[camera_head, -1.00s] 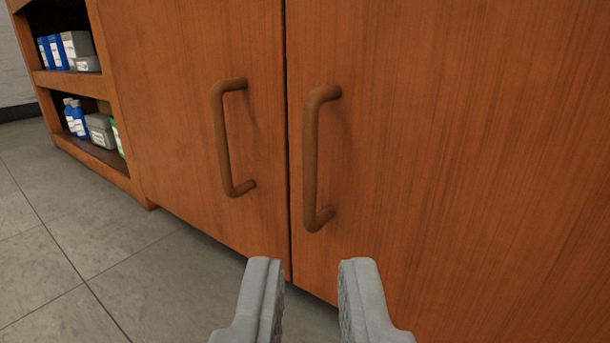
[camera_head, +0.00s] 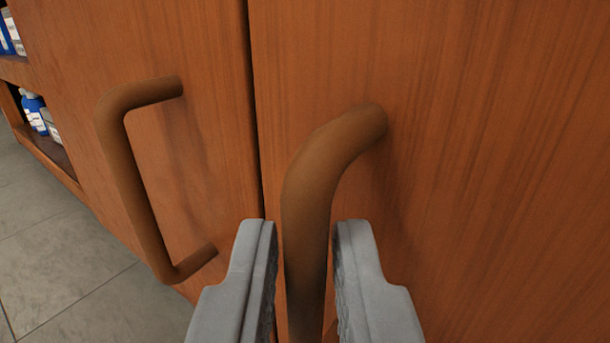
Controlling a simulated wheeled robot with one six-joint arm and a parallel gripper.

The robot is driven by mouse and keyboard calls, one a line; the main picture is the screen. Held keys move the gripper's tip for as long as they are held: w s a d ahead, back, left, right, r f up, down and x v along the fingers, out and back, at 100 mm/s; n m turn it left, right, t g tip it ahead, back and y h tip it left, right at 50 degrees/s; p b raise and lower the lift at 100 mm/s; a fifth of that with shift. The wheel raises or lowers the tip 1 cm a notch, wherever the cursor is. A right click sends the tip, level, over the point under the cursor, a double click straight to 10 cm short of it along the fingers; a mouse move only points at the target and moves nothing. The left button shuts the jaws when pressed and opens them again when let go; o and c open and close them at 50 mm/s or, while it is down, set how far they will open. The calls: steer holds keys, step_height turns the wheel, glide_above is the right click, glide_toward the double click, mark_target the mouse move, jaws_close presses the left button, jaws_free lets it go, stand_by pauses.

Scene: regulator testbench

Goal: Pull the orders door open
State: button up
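Two wooden cabinet doors stand side by side and shut, with a narrow dark seam between them. The right door (camera_head: 480,150) has a brown bar handle (camera_head: 312,190). The left door (camera_head: 190,45) has a similar handle (camera_head: 135,185). No label shows which one is the orders door. My gripper (camera_head: 305,232) is open, with one grey finger on each side of the right door's handle. A small gap shows between the handle and each finger.
An open shelf with blue and white bottles (camera_head: 35,112) is at the far left. Grey tiled floor (camera_head: 70,265) is clear at the lower left. The left door's handle stands out close to my left finger.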

steer(key=shift+w, duration=0.8)
jaws_close()
steer(key=shift+s, duration=0.15)
